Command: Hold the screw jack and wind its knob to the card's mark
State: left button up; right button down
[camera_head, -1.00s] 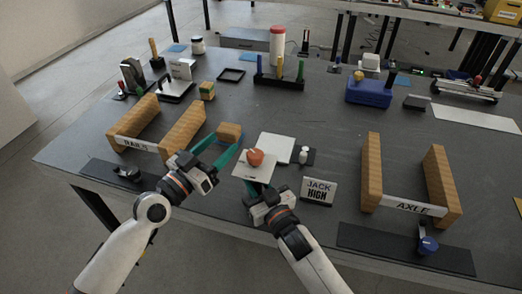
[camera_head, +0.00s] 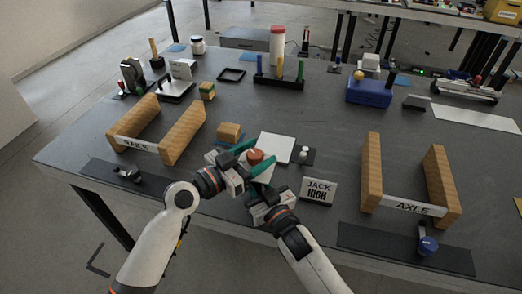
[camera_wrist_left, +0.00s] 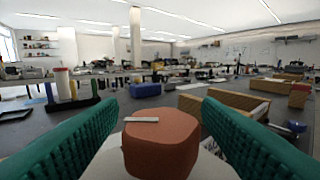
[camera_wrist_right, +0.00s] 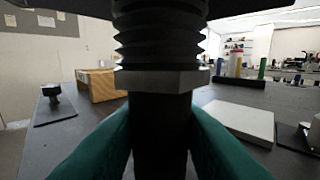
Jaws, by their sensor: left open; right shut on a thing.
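The screw jack has an orange-red knob (camera_head: 255,156) on top, which also shows large in the left wrist view (camera_wrist_left: 161,143) with a pale bar mark on it. In the right wrist view its dark threaded body (camera_wrist_right: 162,95) stands upright. My right gripper (camera_wrist_right: 162,150) is shut on the body below the hex collar. My left gripper (camera_head: 250,160) is open, its green fingers on either side of the knob; I cannot tell whether they touch it. The card (camera_head: 319,191) reading "JACK HIGH" stands right of the jack.
A white plate (camera_head: 277,148) lies behind the jack, with a small white piece (camera_head: 304,154) beside it. A wooden block (camera_head: 229,131) is behind the left gripper. Wooden rails stand left (camera_head: 182,132) and right (camera_head: 371,170).

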pick_arm(q)
jog(key=shift+x, duration=0.85)
jog(key=shift+c, duration=0.6)
jog(key=c, duration=0.9)
jog(key=shift+m+g+h, duration=0.3)
jog(key=shift+s+d+f+m+g+h, duration=0.1)
jog(key=shift+m+g+h, duration=0.4)
jog(key=shift+m+g, duration=0.5)
jog(key=m+g+h, duration=0.1)
jog(key=g, duration=0.1)
jog(key=m+g+h, duration=0.1)
jog(key=m+g, duration=0.1)
jog(key=g, duration=0.1)
jog(key=shift+s+d, duration=0.1)
jog(key=shift+s, duration=0.1)
jog(key=m+g, duration=0.1)
jog(key=g, duration=0.2)
jog(key=m+g, duration=0.2)
jog(key=s+m+g, duration=0.1)
jog(key=m+g, duration=0.1)
jog(key=g, duration=0.1)
jog(key=shift+g+y, duration=0.3)
jog(key=shift+m, duration=0.3)
